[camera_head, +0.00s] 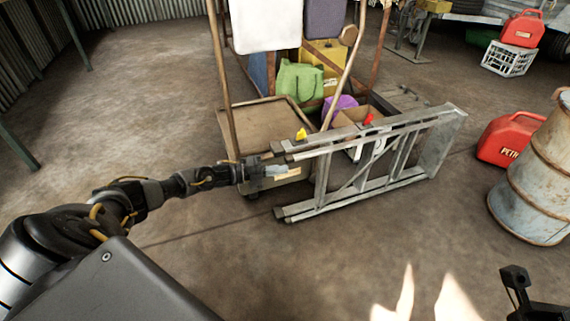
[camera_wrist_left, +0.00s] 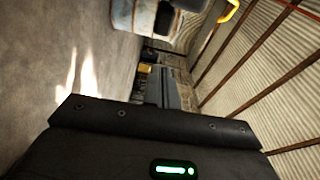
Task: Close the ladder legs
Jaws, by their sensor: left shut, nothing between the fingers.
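The grey metal stepladder (camera_head: 440,142) lies on its side on the floor in the head view, its wide top end to the right and its rail ends to the left. Diagonal braces and steps show between its upper and lower rails; how far its legs are spread is hard to tell. My left gripper (camera_head: 277,171) is shut and empty, at the left end of the ladder between the upper and lower rail ends. Whether it touches the ladder is unclear. A dark part at the lower right edge seems to be my right gripper (camera_head: 516,283), cut off by the frame.
A wooden cart (camera_head: 262,122) with a green bag (camera_head: 299,82) stands just behind the ladder. To the right are a red petrol can (camera_head: 500,141) and a rusty barrel (camera_head: 535,180), which also shows in the left wrist view (camera_wrist_left: 150,14). The floor in front is clear.

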